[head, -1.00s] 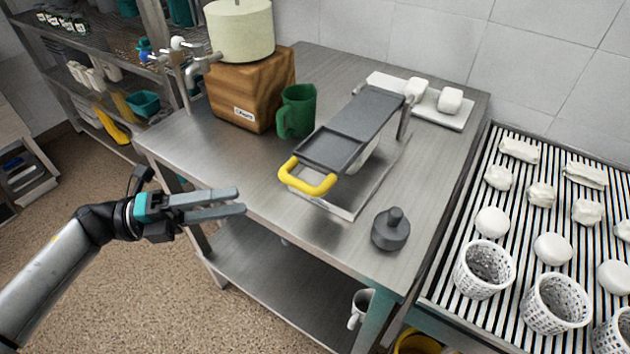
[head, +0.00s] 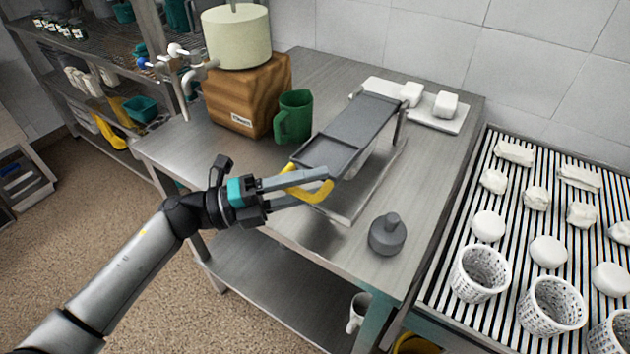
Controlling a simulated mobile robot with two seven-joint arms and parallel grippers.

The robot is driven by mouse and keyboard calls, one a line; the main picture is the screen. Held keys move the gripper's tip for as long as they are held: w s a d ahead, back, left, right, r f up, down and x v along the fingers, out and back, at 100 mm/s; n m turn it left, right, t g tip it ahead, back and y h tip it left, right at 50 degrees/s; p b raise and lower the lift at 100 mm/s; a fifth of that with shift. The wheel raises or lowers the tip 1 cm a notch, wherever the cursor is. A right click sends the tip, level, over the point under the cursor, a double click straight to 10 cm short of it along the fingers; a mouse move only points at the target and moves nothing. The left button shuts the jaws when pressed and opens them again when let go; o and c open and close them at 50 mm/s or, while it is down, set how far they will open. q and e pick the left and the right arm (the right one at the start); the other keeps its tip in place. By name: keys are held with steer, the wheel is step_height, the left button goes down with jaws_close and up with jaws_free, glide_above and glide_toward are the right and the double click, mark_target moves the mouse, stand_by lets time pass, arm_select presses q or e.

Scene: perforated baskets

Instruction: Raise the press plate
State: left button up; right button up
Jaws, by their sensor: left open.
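The press plate (head: 361,121) is a dark grey hinged plate with a raised-rim tray part at its front. It is above a metal base (head: 373,193) on the steel table. Its yellow handle (head: 322,192) sticks out at the front. My left gripper (head: 326,184) is open, with its fingers at the handle and partly covering it. I cannot tell whether the fingers touch the handle or are around it. My right gripper is not in view.
A green pitcher (head: 294,117) and a wooden block (head: 246,97) bearing a pale pot stand behind left. A dark knobbed weight (head: 387,236) stands right of the press. A white tray (head: 440,120) lies at the back. A slatted rack (head: 515,226) holds white baskets and lumps.

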arm_select(q)
steer(key=shift+d, duration=0.3)
jaws_close()
steer(key=shift+r, duration=0.1)
steer(key=shift+r, duration=0.15)
stand_by(1.1)
